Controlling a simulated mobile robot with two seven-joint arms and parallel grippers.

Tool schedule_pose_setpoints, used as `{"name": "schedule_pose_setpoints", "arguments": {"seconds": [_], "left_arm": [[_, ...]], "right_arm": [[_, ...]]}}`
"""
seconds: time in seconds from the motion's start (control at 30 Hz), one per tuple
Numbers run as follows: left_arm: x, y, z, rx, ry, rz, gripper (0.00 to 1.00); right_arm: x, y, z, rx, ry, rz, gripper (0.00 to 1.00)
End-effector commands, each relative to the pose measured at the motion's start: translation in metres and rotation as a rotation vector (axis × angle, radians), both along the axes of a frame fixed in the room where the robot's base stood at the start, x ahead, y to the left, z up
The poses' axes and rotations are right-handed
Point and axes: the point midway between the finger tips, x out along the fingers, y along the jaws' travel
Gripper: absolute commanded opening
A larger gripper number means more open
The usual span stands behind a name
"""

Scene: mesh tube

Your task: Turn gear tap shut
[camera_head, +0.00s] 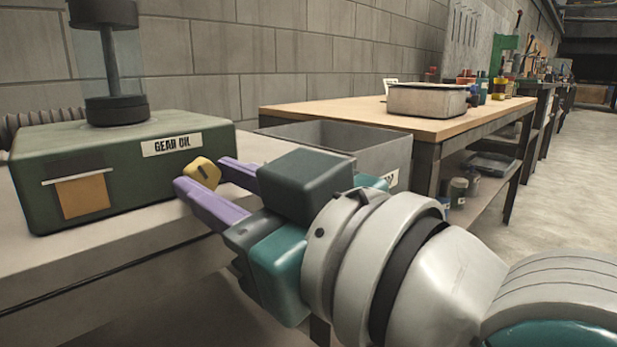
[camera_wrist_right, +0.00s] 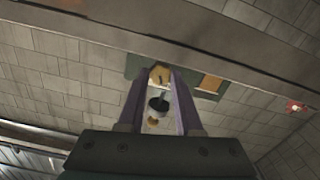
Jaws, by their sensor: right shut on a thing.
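The green gear oil box (camera_head: 120,165) stands on a pale ledge at the left, with a "GEAR OIL" label (camera_head: 171,144) on its front. Its yellow tap knob (camera_head: 204,170) sticks out below the label, with a dark mark on its face. The knob also shows in the right wrist view (camera_wrist_right: 160,74), between the fingertips. My right gripper (camera_head: 203,176) has its purple fingers on either side of the knob and is shut on it. Part of the knob is hidden by the fingers. My left gripper is not in view.
A clear cylinder (camera_head: 112,60) with dark fittings stands on the box. A grey open bin (camera_head: 385,155) stands just behind my right gripper. A wooden workbench (camera_head: 350,112) holds a pale tray (camera_head: 428,100). Floor is clear at the right.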

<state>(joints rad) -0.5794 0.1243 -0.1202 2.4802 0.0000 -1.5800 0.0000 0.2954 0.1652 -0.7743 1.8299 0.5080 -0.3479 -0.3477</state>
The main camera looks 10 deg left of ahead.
Motion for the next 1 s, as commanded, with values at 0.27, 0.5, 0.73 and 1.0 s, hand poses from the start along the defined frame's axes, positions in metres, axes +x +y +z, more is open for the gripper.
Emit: {"name": "schedule_pose_setpoints", "arguments": {"seconds": [0.27, 0.5, 0.73, 1.0], "left_arm": [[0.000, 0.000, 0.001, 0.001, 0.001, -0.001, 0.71], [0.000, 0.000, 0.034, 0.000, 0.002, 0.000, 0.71], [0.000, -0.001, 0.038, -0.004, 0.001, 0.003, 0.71], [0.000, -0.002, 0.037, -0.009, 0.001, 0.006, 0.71]], "right_arm": [[0.000, 0.000, 0.000, 0.002, 0.002, 0.000, 0.00], [0.000, 0.000, 0.006, 0.170, 0.224, -0.001, 0.00], [0.000, 0.000, 0.001, 0.292, 0.374, -0.001, 0.00], [0.000, 0.000, 0.000, 0.292, 0.372, -0.001, 0.38]]}}
